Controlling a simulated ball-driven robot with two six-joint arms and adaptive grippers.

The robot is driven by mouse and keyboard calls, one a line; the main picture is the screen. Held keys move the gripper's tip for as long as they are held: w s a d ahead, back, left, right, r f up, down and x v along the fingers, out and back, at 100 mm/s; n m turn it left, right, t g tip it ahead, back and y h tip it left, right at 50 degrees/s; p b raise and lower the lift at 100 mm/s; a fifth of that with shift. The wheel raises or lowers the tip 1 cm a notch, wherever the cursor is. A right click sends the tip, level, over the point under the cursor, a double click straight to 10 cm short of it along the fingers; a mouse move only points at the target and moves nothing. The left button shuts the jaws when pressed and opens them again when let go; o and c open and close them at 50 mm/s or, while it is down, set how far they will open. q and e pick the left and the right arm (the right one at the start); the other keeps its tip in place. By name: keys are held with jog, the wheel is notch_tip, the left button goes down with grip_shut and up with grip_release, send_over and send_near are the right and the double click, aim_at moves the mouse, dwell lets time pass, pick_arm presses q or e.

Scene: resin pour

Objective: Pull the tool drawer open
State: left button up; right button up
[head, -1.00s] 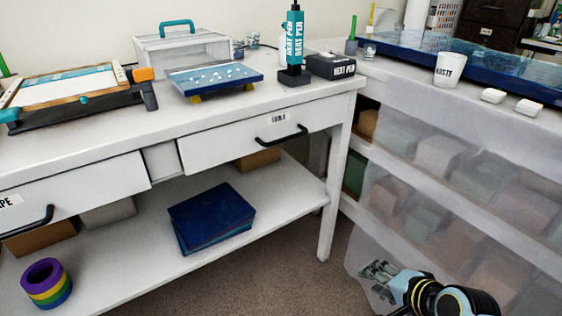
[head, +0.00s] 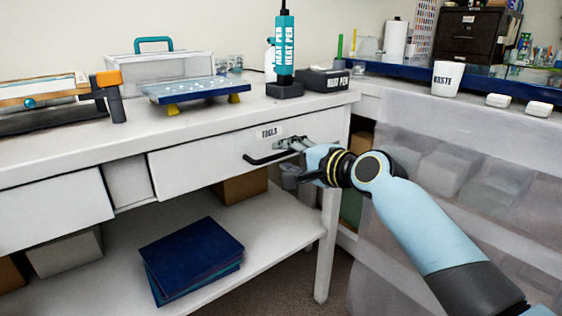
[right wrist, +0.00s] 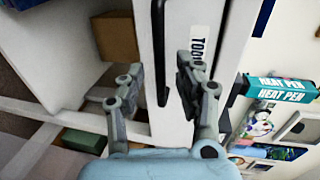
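The tool drawer (head: 205,158) is a white front under the bench top, with a "TOOLS" label (head: 268,132), and looks shut. Its black bar handle (head: 257,160) is partly covered at its right end by my right gripper (head: 288,146). In the right wrist view, the handle (right wrist: 158,50) runs between the spread fingers of my right gripper (right wrist: 160,78), and the label (right wrist: 198,45) shows beside it. The fingers are open, with a gap on the right side of the handle; contact on the left side is unclear. My left gripper is out of view.
On the bench top stand a heat pen (head: 285,55), its black box (head: 322,79) and a blue tray (head: 195,90). A blue stack (head: 193,255) lies on the lower shelf. A bench leg (head: 328,255) and translucent bins (head: 480,165) are near my right arm.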

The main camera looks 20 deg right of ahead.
jog(key=shift+x, duration=1.1)
jog(key=shift+w, duration=0.2)
jog(key=c, duration=0.6)
grip_shut()
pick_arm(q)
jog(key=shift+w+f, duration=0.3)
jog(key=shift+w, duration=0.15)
